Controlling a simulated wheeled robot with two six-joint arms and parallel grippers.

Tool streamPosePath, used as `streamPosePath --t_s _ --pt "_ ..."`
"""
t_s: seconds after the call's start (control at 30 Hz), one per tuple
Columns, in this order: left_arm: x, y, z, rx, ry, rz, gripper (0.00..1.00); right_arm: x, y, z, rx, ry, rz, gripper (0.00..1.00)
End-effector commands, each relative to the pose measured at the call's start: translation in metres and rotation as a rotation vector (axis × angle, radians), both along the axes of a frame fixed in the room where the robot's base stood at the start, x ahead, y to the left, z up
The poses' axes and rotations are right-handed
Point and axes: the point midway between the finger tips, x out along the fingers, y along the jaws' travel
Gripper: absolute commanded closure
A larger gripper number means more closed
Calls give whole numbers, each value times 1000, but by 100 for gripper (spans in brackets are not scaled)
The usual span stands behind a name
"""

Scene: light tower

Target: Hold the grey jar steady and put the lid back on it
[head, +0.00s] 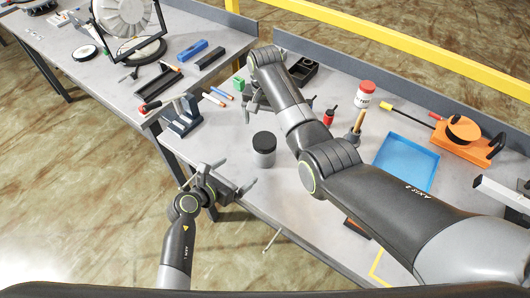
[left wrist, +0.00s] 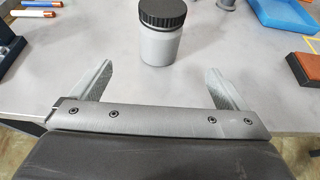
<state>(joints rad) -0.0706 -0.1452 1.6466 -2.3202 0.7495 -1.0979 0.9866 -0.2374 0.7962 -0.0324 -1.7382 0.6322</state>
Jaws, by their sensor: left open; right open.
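The grey jar (head: 264,157) stands upright on the bench, with a black ribbed lid (head: 264,140) on its top. In the left wrist view the jar (left wrist: 160,47) stands just beyond the fingertips, and the lid (left wrist: 162,12) covers its mouth; I cannot tell whether it is screwed down. My left gripper (head: 235,173) is open and empty at the bench's front edge, its fingers (left wrist: 159,76) pointing at the jar without touching it. My right gripper (head: 253,99) is open further back, beyond the jar, and is partly hidden by my right arm.
A blue tray (head: 407,161), a red-capped white bottle (head: 364,94) and an orange device (head: 461,142) are on the right. A green block (head: 239,84) is near my right gripper. A dark blue-grey stand (head: 182,118) is at left. Bench around the jar is clear.

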Motion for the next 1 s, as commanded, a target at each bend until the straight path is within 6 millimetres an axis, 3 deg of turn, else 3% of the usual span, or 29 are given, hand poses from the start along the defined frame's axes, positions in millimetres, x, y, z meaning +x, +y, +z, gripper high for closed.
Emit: streamPosePath --t_s 0.5,1.0 --pt "59 -43 -30 -1 1 -1 5 0 0 0 0 0 0 14" --pt "100 -72 -51 0 0 -1 5 0 0 0 0 0 0 14"
